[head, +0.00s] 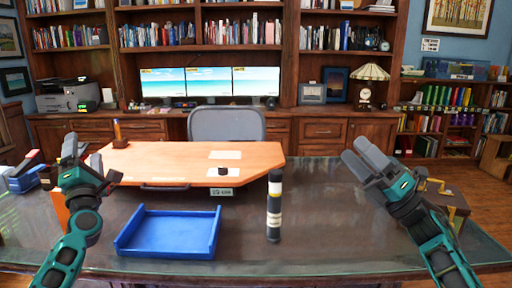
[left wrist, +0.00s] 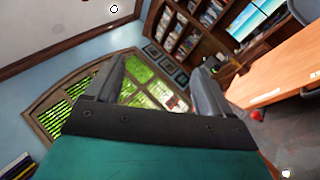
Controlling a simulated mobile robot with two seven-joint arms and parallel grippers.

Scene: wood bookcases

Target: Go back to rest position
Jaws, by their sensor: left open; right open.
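My left gripper (head: 78,150) is raised above the left part of the desk, its fingers pointing up and away. It is open and empty; its two spread fingers also show in the left wrist view (left wrist: 160,90). My right gripper (head: 365,160) is raised above the right part of the desk, fingers pointing up and to the left. It is open, with nothing seen between its fingers. Neither gripper appears to touch anything. The glass-topped desk (head: 330,215) lies below both.
A blue tray (head: 167,250) and an upright black-and-white cylinder (head: 274,205) stand on the desk between my arms. Behind them is a raised wooden board (head: 180,160). A brown box (head: 445,200) sits beside my right arm. A grey chair (head: 227,124) and bookcases stand behind.

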